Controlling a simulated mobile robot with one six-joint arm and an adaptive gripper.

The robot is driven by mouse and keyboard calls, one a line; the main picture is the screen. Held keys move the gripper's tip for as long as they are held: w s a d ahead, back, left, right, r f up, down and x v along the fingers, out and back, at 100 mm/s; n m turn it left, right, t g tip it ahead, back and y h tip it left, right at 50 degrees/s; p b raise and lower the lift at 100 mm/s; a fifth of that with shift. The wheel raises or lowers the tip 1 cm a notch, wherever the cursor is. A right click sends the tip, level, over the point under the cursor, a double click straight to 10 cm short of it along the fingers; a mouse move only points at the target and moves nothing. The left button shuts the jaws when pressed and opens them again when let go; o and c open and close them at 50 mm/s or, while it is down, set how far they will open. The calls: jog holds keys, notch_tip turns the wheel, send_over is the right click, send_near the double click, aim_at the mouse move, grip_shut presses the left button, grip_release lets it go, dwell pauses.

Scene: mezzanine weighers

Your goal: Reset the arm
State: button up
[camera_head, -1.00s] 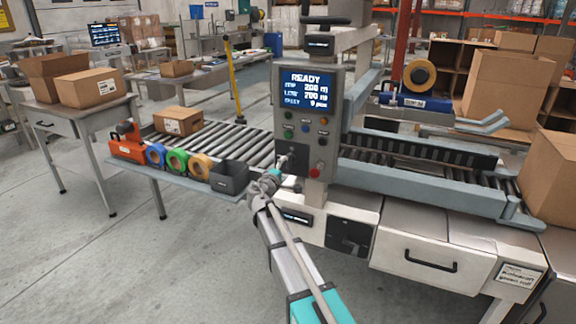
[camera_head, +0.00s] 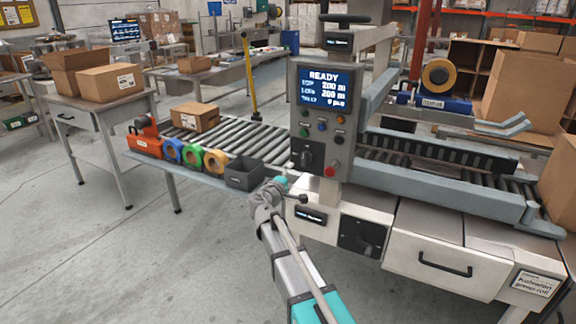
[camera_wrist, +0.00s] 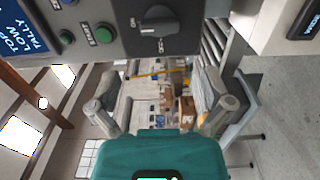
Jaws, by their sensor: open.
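My arm reaches up from the bottom of the head view to my gripper (camera_head: 276,190), which is small and partly hidden there, just below the control panel (camera_head: 321,118). In the wrist view my gripper (camera_wrist: 160,105) is open, its two fingers apart with nothing between them. The panel's black rotary knob (camera_head: 306,157) is clear of my gripper. The knob also shows at the top of the wrist view (camera_wrist: 156,20), beyond the fingers and apart from them. The panel screen (camera_head: 324,87) reads READY.
A roller conveyor (camera_head: 255,138) runs behind the panel, with a cardboard box (camera_head: 195,117) on its left. A side shelf holds an orange tape dispenser (camera_head: 144,142), several tape rolls (camera_head: 193,155) and a dark bin (camera_head: 244,173). Open floor (camera_head: 120,250) lies to the left.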

jog(key=s+d+f+m+g+y, duration=0.1)
jog(key=s+d+f+m+g, duration=0.8)
jog(key=s+d+f, duration=0.4)
jog(key=s+a+f+m+g+y, duration=0.1)
jog(key=s+f+g+y, duration=0.25)
jog(key=s, duration=0.55)
jog(key=s+f+m+g+y, duration=0.25)
jog(key=s+y, duration=0.25)
jog(key=s, duration=0.4)
notch_tip(320, 180, up, 20)
jog(key=p, duration=2)
jog(key=shift+r+n+g, duration=0.25)
jog(key=shift+n+g, duration=0.05)
jog(key=shift+n, duration=0.05)
jog(key=shift+a+h, duration=0.1)
jog(key=shift+h, duration=0.15)
